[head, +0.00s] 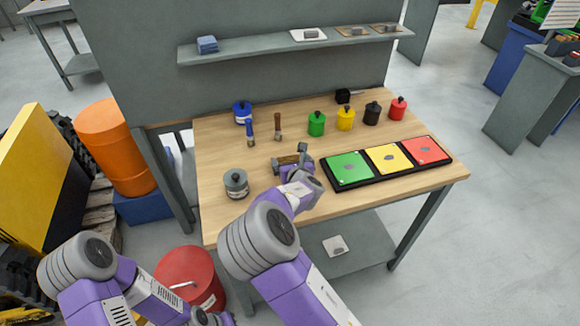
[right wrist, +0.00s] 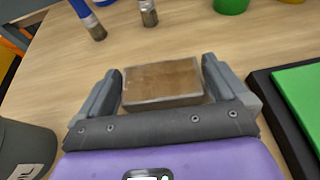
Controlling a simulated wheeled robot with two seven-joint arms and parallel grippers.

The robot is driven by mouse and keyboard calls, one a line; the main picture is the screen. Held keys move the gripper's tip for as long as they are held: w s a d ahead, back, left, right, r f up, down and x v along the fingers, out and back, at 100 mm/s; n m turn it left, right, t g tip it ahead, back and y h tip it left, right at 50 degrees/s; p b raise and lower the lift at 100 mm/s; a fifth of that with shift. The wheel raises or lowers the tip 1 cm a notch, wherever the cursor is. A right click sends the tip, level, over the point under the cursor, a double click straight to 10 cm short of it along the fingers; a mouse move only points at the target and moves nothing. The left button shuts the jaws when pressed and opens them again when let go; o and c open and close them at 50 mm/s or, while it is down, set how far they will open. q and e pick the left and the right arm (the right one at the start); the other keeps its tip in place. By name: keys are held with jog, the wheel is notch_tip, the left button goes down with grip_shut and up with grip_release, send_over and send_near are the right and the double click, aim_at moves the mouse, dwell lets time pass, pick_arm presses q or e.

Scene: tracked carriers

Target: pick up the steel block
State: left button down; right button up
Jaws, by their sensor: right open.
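A block with a brownish top and grey metallic sides, which looks like the steel block, lies on the wooden table (head: 225,147). It shows between the fingers in the right wrist view (right wrist: 162,82) and, small, in the head view (head: 288,160). My right gripper (head: 290,156) is open, with one finger on each side of the block and narrow gaps. It also shows in the right wrist view (right wrist: 163,68). Whether the block touches the table is hidden. My left gripper (head: 216,318) is low at the bottom edge, mostly cut off, away from the table.
A grey canister (head: 236,184) stands left of the right gripper. A black tray (head: 352,184) with green, yellow and red panels lies right. A shelf (head: 270,47) carries small items. A red drum (head: 190,275) stands below, left.

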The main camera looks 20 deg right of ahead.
jog(key=shift+x, duration=0.95)
jog(key=c, duration=1.4)
jog(key=shift+r, duration=0.15)
jog(key=shift+c, duration=1.1)
jog(key=shift+w+r, duration=0.1)
